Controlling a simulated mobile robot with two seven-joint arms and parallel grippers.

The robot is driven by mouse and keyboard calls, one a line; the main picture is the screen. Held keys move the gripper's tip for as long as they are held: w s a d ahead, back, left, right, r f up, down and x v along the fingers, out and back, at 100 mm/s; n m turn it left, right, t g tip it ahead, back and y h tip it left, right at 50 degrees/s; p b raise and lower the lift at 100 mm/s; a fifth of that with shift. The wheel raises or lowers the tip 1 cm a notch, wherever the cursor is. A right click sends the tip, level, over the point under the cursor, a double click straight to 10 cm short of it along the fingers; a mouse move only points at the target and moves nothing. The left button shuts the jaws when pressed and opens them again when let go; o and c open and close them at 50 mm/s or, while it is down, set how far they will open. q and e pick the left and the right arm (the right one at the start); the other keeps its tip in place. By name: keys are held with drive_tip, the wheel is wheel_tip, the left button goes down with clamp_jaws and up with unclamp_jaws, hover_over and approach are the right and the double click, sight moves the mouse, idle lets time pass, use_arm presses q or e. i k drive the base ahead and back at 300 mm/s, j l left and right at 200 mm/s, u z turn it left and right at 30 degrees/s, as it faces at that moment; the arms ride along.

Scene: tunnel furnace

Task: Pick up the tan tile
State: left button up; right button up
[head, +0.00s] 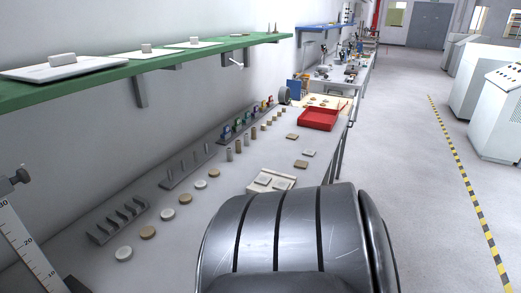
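Two small flat tan tiles lie on the grey bench. One tan tile (292,136) is farther back, and another tan tile (301,164) is nearer. A light grey tile (309,152) lies between them, a little to the right. I cannot tell from this view which tan tile the task means. Neither of my grippers is in view, and nothing touches these tiles.
A red tray (318,119) stands behind the tiles. A pale board (285,176) with small tiles lies nearer. Discs, cylinders and dark racks (118,220) line the bench's left side. A green shelf (150,67) overhangs along the wall. The near right bench is hidden.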

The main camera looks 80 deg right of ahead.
sight(298, 164)
drive_tip(key=k+l+z, duration=0.15)
drive_tip(key=k+z, duration=0.25)
drive_tip(key=k, duration=0.2)
drive_tip(key=z, duration=1.7)
